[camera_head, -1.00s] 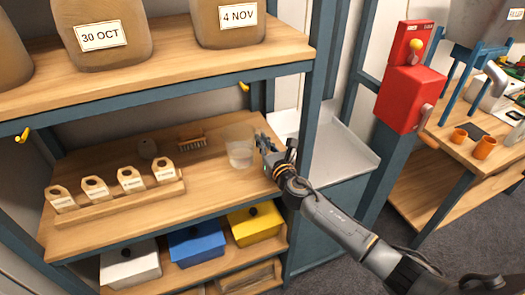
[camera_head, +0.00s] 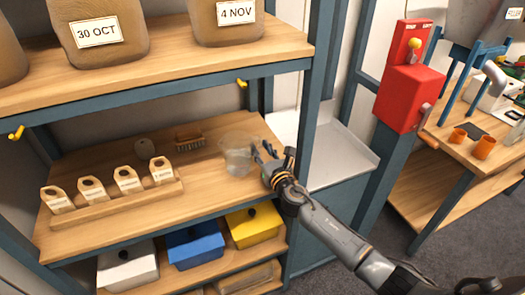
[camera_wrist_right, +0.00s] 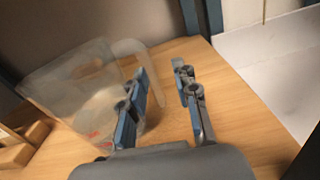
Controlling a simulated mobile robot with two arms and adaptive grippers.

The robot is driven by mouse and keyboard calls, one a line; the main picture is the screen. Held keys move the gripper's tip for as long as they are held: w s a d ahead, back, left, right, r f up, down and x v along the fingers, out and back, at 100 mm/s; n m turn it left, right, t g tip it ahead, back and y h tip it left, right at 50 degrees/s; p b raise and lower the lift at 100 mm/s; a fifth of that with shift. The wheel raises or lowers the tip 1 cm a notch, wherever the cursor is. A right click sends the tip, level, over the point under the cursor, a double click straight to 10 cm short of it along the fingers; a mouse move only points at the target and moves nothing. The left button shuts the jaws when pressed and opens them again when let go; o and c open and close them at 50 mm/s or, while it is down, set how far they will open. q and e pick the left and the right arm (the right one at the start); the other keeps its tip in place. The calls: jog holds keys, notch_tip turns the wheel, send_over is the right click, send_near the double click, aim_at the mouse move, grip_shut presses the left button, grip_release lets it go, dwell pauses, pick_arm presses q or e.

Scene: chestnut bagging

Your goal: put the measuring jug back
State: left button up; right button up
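The clear measuring jug (camera_head: 238,158) stands on the middle wooden shelf, near its right end. In the right wrist view the jug (camera_wrist_right: 75,90) is at the left, with red marks low on its wall and its handle towards my gripper. My right gripper (camera_head: 265,154) is just right of the jug. My left gripper is out of view.
Lidded white (camera_head: 128,267), blue (camera_head: 196,245) and yellow (camera_head: 254,224) boxes sit below. A shelf post (camera_head: 310,110) stands just right.

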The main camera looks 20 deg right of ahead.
jog(key=shift+r, duration=0.25)
jog(key=s, duration=1.2)
jog(key=shift+d, duration=0.2)
jog(key=shift+f, duration=0.15)
